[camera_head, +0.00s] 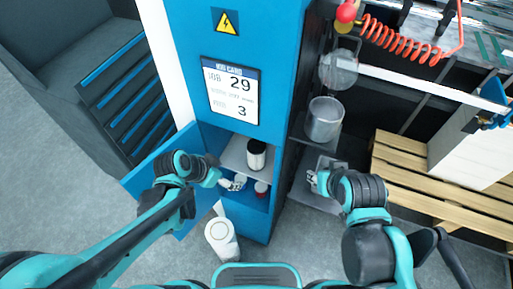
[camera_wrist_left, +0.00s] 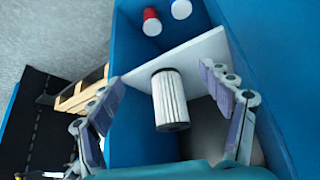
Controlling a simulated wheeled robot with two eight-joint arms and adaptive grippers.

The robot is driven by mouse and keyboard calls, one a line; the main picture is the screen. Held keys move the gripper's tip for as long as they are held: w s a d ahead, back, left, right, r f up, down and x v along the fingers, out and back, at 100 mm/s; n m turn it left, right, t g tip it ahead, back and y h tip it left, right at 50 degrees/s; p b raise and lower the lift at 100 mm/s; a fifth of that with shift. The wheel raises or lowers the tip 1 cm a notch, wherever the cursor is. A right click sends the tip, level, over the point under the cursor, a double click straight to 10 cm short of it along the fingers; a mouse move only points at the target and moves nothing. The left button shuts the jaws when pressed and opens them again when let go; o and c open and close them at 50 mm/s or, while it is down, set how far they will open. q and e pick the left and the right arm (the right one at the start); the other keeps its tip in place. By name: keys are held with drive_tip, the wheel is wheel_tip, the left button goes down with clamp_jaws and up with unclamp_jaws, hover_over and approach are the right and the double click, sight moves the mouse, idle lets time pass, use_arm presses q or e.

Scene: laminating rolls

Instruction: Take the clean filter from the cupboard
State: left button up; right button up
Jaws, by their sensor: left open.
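The clean filter (camera_wrist_left: 171,102) is a white pleated cylinder with a black end. In the left wrist view it stands against a white shelf (camera_wrist_left: 190,52) inside the blue cupboard. In the head view the filter (camera_head: 256,155) shows on the shelf, black end up. My left gripper (camera_head: 238,183) is at the cupboard opening, in front of and below the filter. In the left wrist view its open fingers (camera_wrist_left: 163,84) appear on either side of the filter, with gaps at both sides. My right gripper (camera_head: 314,181) is right of the cupboard; its fingers are too small to read.
The blue cupboard door (camera_head: 150,170) stands open at the left. Red-capped (camera_wrist_left: 152,22) and blue-capped (camera_wrist_left: 181,9) items sit beyond the shelf. A pale cylinder (camera_head: 221,240) stands on the floor before the cupboard. A metal pot (camera_head: 324,120) and wooden pallet (camera_head: 430,185) are at the right.

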sight(250, 155)
use_arm(q)
drive_tip(key=w+d+b, duration=0.2)
drive_tip(key=w+d, duration=0.5)
drive_tip(key=shift+d, duration=0.15)
drive_tip(key=b+x, duration=0.2)
drive_tip(key=x, duration=0.3)
drive_tip(key=shift+w, duration=0.1)
drive_tip(key=shift+c, duration=0.4)
drive_tip(key=c, duration=1.2)
